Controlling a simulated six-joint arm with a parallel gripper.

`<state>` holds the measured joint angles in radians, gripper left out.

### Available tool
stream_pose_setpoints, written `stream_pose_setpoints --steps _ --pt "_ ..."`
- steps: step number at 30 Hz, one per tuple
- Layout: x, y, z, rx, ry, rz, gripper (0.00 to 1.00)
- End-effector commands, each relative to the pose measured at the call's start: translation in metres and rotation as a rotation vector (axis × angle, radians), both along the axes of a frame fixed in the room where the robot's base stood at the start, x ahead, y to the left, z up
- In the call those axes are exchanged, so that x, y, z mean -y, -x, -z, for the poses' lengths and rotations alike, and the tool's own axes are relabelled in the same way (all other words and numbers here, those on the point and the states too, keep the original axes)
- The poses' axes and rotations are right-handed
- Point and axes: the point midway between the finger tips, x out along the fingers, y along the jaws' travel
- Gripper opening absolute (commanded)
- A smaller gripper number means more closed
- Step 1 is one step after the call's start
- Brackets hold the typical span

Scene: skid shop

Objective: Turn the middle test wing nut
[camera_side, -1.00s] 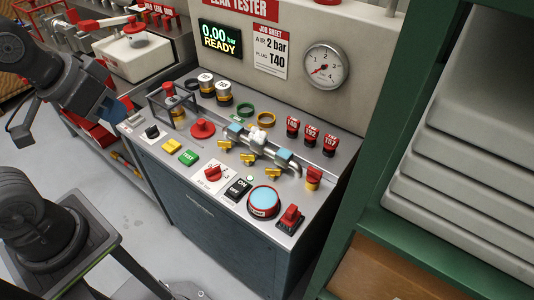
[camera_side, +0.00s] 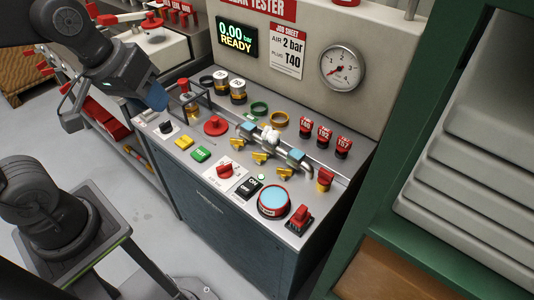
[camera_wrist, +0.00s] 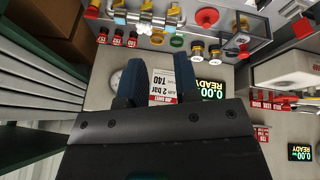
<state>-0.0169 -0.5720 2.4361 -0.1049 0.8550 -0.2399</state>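Three yellow wing nuts stand in a row on the front of the pipe manifold (camera_side: 269,138) on the tester bench. The middle wing nut (camera_side: 259,158) lies between the left wing nut (camera_side: 240,142) and the right wing nut (camera_side: 284,174). My gripper (camera_side: 157,95) is at the left end of the bench in the side view, raised and well away from the wing nuts. In the wrist view my gripper (camera_wrist: 154,70) has its two blue fingers apart with nothing between them. The manifold (camera_wrist: 146,17) shows at the top of that view, partly cut off.
A wire guard frame (camera_side: 183,105) stands near my gripper. A red knob (camera_side: 215,126), several buttons and a large blue-topped button (camera_side: 274,202) surround the manifold. Red-capped plugs (camera_side: 324,134) stand behind it. A green shelf (camera_side: 430,140) rises at the right.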

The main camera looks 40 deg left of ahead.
Motion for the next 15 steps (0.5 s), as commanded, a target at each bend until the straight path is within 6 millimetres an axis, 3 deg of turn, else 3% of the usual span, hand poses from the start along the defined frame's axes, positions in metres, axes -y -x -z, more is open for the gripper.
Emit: stream_pose_setpoints --steps 8,15 --pt "0.009 -0.088 0.042 -0.236 0.400 -0.670 0.36" --pt "0.005 -0.151 0.104 -0.432 0.638 -1.281 0.36"
